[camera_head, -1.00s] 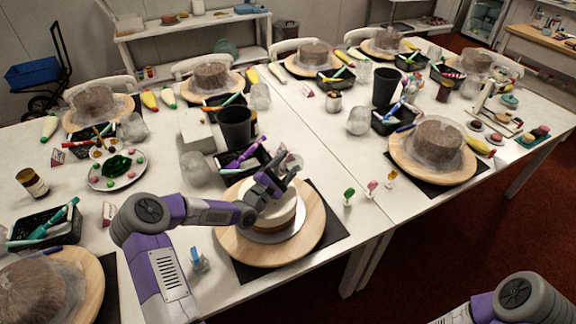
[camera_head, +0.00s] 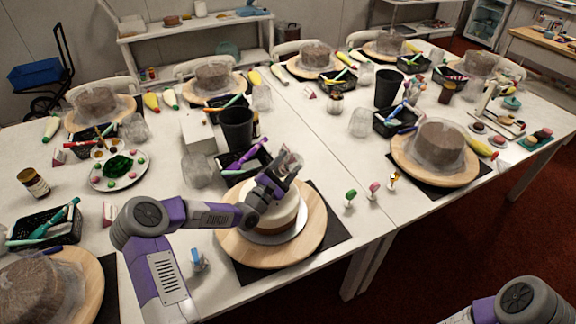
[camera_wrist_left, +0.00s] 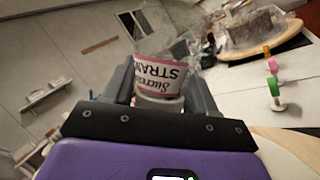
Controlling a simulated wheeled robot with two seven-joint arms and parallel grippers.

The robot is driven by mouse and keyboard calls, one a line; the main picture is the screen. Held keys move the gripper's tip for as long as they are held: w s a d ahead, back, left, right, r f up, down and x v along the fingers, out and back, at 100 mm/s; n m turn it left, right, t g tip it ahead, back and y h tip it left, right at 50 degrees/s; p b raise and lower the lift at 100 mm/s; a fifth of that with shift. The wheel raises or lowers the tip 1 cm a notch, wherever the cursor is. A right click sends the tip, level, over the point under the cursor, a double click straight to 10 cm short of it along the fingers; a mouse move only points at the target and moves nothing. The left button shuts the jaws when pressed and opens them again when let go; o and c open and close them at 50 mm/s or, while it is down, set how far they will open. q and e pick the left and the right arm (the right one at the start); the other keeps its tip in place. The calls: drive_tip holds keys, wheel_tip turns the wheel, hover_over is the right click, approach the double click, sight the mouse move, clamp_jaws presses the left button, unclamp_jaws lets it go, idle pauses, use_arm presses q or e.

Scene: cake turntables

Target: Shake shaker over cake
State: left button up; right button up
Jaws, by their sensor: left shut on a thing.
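The cake (camera_head: 278,217), white on top and brown below, sits on a silver board on a round wooden turntable (camera_head: 312,238). My left gripper (camera_head: 282,170) is above the far side of the cake, shut on the shaker (camera_head: 290,160). In the left wrist view the shaker (camera_wrist_left: 160,78) is a clear container with a white and pink label, held between the fingers. The label's lettering appears upside down there. The head view shows the shaker small and partly hidden by the gripper. My right gripper is out of the picture; only its arm shows at bottom right.
A black tray of pens (camera_head: 245,165) and a black cup (camera_head: 237,128) stand just behind the cake. Small coloured figures (camera_head: 374,190) stand to its right. A covered cake (camera_head: 438,143) sits on another turntable farther right. A plate of sweets (camera_head: 117,170) lies left.

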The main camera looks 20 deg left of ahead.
use_arm(q)
drive_tip(key=shift+d+r+p, duration=0.4)
drive_tip(key=shift+d+r, duration=0.15)
drive_tip(key=shift+r, duration=0.1)
drive_tip(key=shift+a+f+b, duration=0.4)
drive_tip(key=shift+f+b, duration=0.25)
drive_tip(key=shift+a+f, duration=0.15)
drive_tip(key=shift+a, duration=0.05)
drive_tip(key=shift+n, duration=0.4)
drive_tip(key=shift+d+r+p, duration=0.4)
drive_tip(key=shift+d+r, duration=0.1)
drive_tip(key=shift+r, duration=0.3)
drive_tip(key=shift+a+f+b, duration=0.4)
drive_tip(key=shift+f+b, duration=0.3)
drive_tip(key=shift+b, duration=0.05)
drive_tip(key=shift+a+t, duration=0.2)
drive_tip(key=shift+t, duration=0.1)
drive_tip(key=shift+n+y, duration=0.3)
drive_tip(key=shift+n, duration=0.1)
